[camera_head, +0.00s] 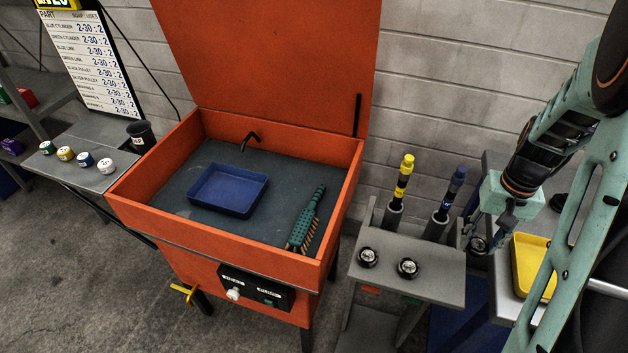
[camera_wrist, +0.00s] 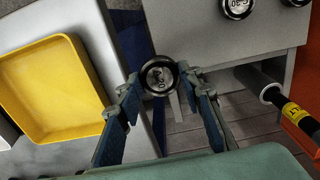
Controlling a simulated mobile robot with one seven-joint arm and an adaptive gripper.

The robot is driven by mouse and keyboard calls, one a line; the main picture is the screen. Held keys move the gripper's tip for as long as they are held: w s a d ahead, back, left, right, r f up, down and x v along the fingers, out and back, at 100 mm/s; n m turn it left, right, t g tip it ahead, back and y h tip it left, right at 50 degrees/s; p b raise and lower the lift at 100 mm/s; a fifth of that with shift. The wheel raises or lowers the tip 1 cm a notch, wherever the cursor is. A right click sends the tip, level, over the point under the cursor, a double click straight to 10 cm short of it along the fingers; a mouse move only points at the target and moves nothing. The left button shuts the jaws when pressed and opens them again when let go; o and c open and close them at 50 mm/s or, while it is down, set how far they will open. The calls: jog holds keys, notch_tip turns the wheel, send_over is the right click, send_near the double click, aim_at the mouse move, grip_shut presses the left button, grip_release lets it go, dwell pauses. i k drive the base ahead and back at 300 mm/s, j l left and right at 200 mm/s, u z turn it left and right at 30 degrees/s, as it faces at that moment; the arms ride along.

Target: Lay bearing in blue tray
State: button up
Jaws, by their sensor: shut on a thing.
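The blue tray (camera_head: 228,190) lies empty on the dark floor of the orange washer basin in the head view. My gripper (camera_head: 480,236) is at the right, beyond the small grey stand and well apart from the tray. In the wrist view my gripper (camera_wrist: 160,82) is shut on a round black-rimmed bearing (camera_wrist: 159,77) with a pale marked face. The bearing also shows below my gripper in the head view (camera_head: 478,244). Two similar bearings, one on the left (camera_head: 367,257) and one on the right (camera_head: 408,268), sit on the grey stand.
The orange basin (camera_head: 233,249) has raised walls, an upright lid, a black spout (camera_head: 250,138) and a green brush (camera_head: 306,220) right of the tray. Yellow-banded (camera_head: 402,182) and blue-banded (camera_head: 451,193) rods stand upright in holders behind the stand. A yellow tray (camera_head: 533,268) lies right of my gripper.

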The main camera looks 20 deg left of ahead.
aim_at(243, 198)
jog(key=j, duration=0.5)
jog(key=i+j+u, duration=0.15)
jog(key=j, duration=0.85)
jog(key=i+j+u, duration=0.15)
jog(key=j, duration=0.8)
jog(key=i+u, duration=0.05)
